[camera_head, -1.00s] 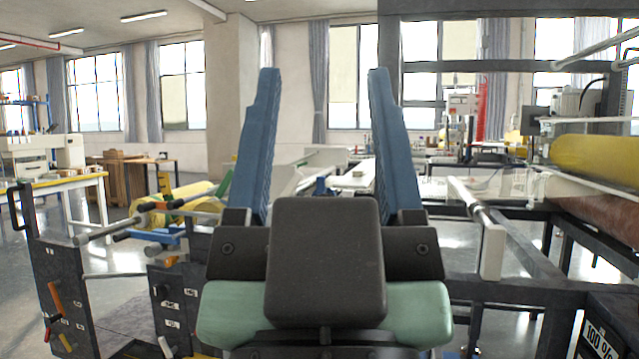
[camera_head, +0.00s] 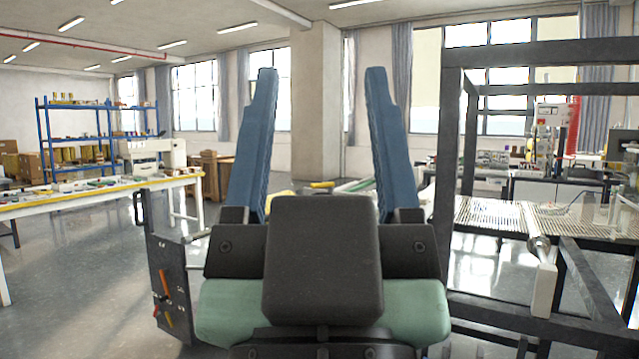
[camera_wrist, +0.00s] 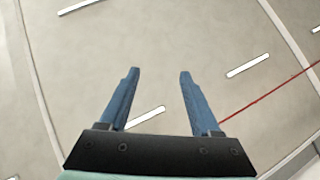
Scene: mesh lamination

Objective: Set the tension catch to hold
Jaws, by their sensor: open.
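My gripper (camera_head: 320,75) is raised in front of the head camera, with its two blue fingers upright, wide apart and empty. In the wrist view my gripper (camera_wrist: 159,74) points at the ceiling with nothing between its fingers. A dark upright panel (camera_head: 170,287) with a handle loop on top stands at left, partly hidden behind my gripper. Orange, red and dark levers (camera_head: 164,290) sit on its face, with small white marks. I cannot tell whether one of them is the tension catch, or how it is set. The panel is well apart from my fingers.
A dark machine frame (camera_head: 448,150) stands close at right, with a roller (camera_head: 539,247) ending in a white block (camera_head: 543,290). A long workbench (camera_head: 100,190) and blue shelves (camera_head: 45,140) are at left. Open grey floor (camera_head: 80,270) lies between bench and panel.

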